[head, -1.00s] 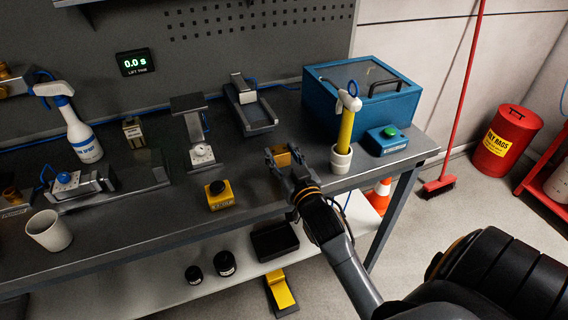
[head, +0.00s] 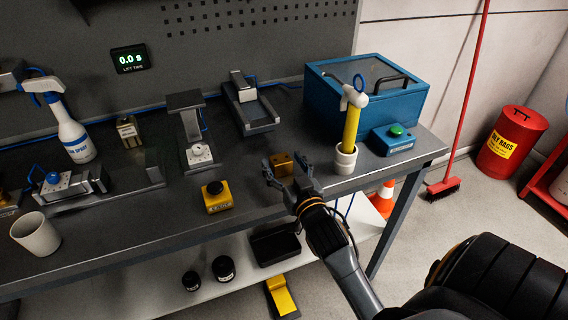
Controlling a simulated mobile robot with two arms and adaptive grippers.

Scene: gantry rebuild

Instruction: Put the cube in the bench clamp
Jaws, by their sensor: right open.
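A small brass-coloured cube (head: 282,164) sits at the bench's front, between the yellow button box and the white holder. My right gripper (head: 287,174) is open, its fingers pointing at the cube from the front. The fingertips are close to the cube, with one to its left and one to its right. I cannot tell whether they touch it. A grey vise-like device with a blue knob (head: 53,178), probably the bench clamp, lies at the left of the bench. My left gripper is not in view.
A yellow button box (head: 217,196), a grey press stand (head: 187,103) and a grey slide fixture (head: 254,118) stand left of the cube. The white holder (head: 345,159) with a yellow-handled tool and a blue case (head: 366,95) are right. A white cup (head: 36,235) stands front left.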

